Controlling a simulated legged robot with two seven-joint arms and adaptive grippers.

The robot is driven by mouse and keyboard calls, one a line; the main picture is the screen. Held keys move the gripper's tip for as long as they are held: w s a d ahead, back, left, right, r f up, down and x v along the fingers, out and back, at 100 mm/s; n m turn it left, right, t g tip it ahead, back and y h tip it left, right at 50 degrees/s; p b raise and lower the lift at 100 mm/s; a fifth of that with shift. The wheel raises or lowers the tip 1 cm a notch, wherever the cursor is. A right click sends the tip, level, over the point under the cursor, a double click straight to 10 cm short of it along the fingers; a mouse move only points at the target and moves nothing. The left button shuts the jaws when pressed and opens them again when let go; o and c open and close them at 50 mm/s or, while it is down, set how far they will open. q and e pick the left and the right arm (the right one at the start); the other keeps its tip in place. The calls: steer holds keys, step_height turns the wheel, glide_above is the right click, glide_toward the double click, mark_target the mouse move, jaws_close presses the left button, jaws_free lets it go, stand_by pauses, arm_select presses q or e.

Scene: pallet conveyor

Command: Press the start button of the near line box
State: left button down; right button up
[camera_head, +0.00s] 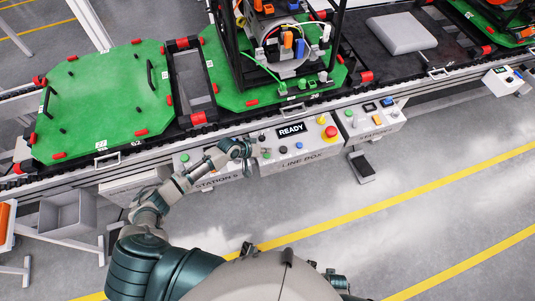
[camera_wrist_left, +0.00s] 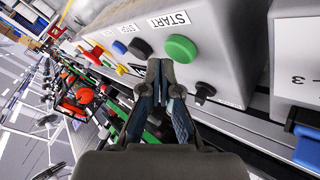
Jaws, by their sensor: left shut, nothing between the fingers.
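The near line box (camera_head: 312,160) is a grey box with a READY display, on the front of the conveyor. Its green start button (camera_head: 267,154) is at the left end of the panel. In the left wrist view the green button (camera_wrist_left: 180,48) sits under a START label, with a black STOP button (camera_wrist_left: 140,48) beside it. My left gripper (camera_head: 257,150) is shut and empty, its tips close to the green button. In the wrist view the gripper tips (camera_wrist_left: 160,66) are just below and left of the button; I cannot tell whether they touch it. My right gripper is not in view.
A red emergency button (camera_head: 331,131) and a blue button (camera_head: 298,146) are on the same box. A station box (camera_head: 374,129) stands to the right, another (camera_head: 205,178) lies under my left arm. Green pallets (camera_head: 105,100) ride on the conveyor behind. The floor in front is mostly clear.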

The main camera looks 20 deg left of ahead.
arm_select(q)
steer(key=shift+a+f, duration=0.15)
steer(key=shift+a, duration=0.1)
steer(key=shift+f, duration=0.25)
stand_by(0.3)
steer(key=shift+f+b, duration=0.35)
steer(key=shift+f, duration=0.05)
stand_by(0.3)
steer(key=shift+r, duration=0.15)
steer(key=shift+r+p, duration=0.9)
steer(key=shift+p, duration=0.05)
